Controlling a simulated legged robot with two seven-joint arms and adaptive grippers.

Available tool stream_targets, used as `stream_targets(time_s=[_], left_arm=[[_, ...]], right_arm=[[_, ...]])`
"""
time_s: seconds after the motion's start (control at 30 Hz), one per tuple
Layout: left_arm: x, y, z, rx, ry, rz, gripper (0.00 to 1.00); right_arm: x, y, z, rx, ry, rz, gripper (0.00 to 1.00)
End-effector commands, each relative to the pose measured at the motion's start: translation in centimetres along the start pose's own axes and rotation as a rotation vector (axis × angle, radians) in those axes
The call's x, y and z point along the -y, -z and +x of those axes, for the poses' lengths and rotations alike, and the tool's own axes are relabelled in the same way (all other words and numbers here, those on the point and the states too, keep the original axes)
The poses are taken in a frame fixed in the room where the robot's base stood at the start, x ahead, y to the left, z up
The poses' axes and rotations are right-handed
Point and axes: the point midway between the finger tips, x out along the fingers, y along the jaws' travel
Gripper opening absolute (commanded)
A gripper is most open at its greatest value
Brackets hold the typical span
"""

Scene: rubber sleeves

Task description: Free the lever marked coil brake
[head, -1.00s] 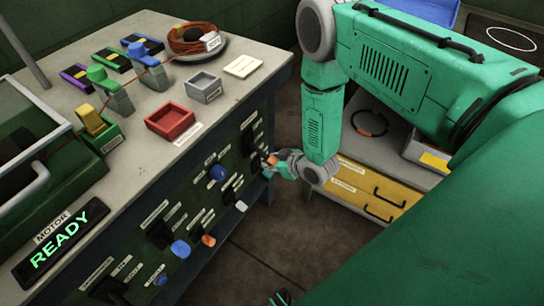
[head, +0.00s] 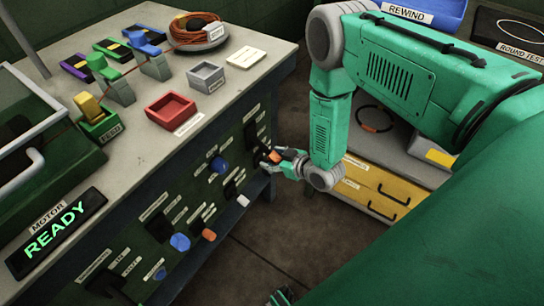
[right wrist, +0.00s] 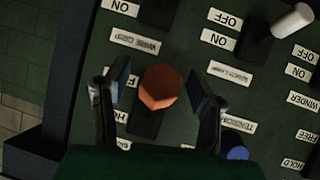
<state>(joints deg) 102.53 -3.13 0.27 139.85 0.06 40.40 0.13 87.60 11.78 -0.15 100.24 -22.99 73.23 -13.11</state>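My right gripper (right wrist: 159,88) is open in the right wrist view. Its two fingers stand on either side of an orange lever knob (right wrist: 160,88), with a gap showing on both sides. In the head view the same right gripper (head: 287,161) is at the right end of the cabinet's front panel, by this orange knob (head: 274,156). I cannot make out a label reading coil brake. The labels near the knob are inverted and blurred, and part of the panel is behind the fingers. A small teal piece (head: 283,297) at the bottom edge may be my left gripper.
The panel has several other levers: blue knobs (head: 219,164) (head: 180,242), another orange knob (head: 209,234) and a white knob (head: 243,200). A red tray (head: 172,109), a grey tray (head: 206,77) and a wire coil (head: 197,32) sit on top. The motor display (head: 57,232) reads READY.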

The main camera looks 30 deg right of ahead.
Motion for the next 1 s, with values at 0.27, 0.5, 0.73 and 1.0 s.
stream_targets(time_s=[0.27,0.5,0.73,1.0], left_arm=[[0.0,-0.1,-0.1,-0.002,0.000,0.000,0.40],[0.0,-0.2,-0.1,-0.003,0.000,0.000,0.40],[0.0,-0.2,-0.1,-0.003,0.000,0.000,0.40],[0.0,-0.1,-0.1,-0.003,0.000,0.000,0.40]], right_arm=[[-0.1,0.2,0.0,-0.005,-0.001,0.000,0.50],[-0.1,0.2,-2.9,-0.003,-0.002,0.002,0.50],[-0.1,0.0,-7.8,-0.001,-0.002,0.003,0.50],[-0.1,0.0,-11.4,-0.003,-0.001,0.001,0.50]])
